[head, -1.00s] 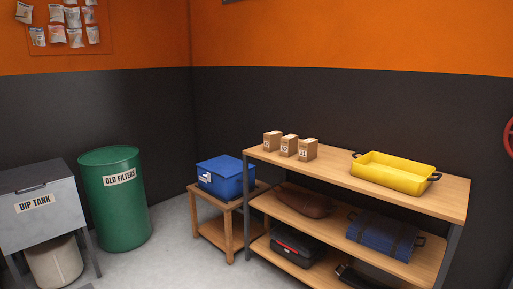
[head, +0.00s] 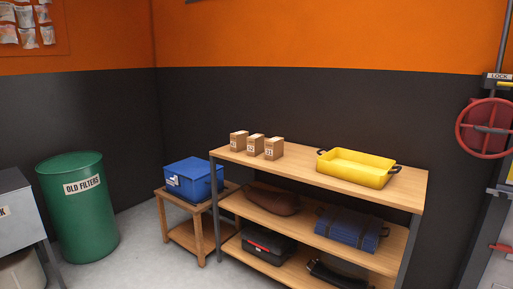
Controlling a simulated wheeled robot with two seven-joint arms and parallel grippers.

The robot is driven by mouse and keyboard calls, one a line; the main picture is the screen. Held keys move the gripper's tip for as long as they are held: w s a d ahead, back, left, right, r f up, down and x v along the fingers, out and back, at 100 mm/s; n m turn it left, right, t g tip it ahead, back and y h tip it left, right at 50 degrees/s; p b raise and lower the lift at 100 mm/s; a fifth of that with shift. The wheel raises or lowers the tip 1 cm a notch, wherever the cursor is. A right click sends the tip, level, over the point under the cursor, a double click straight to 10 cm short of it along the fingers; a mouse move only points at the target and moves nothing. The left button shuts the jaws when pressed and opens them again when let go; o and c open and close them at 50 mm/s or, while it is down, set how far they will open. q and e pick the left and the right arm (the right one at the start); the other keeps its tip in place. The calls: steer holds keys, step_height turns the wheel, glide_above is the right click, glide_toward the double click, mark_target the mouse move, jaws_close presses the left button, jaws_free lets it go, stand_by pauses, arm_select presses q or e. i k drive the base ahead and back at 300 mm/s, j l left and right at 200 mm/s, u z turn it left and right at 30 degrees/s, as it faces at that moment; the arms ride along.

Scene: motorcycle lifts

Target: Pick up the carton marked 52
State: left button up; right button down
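Three small brown cartons stand upright in a row on the left part of the wooden top shelf (head: 310,167): a left carton (head: 239,141), a middle carton (head: 256,144) and a right carton (head: 274,149). Each has a white label with a number. The numbers are too small to read surely now; in the earlier head view the middle one looks like 52. Neither of my grippers is in view.
A yellow tray (head: 356,168) with black handles stands right of the cartons. Lower shelves hold a brown bag (head: 271,199), a blue roll (head: 347,228) and a black case (head: 268,244). A blue box (head: 194,179) sits on a low table. A green drum (head: 77,210) stands left. Floor between is clear.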

mark_target(255, 142)
steer(key=i+u, duration=0.2)
steer(key=u, duration=0.3)
steer(key=i+l+u, duration=0.3)
steer(key=i+l, duration=0.25)
steer(key=i+l+u, duration=0.3)
steer(key=i+l, duration=0.4)
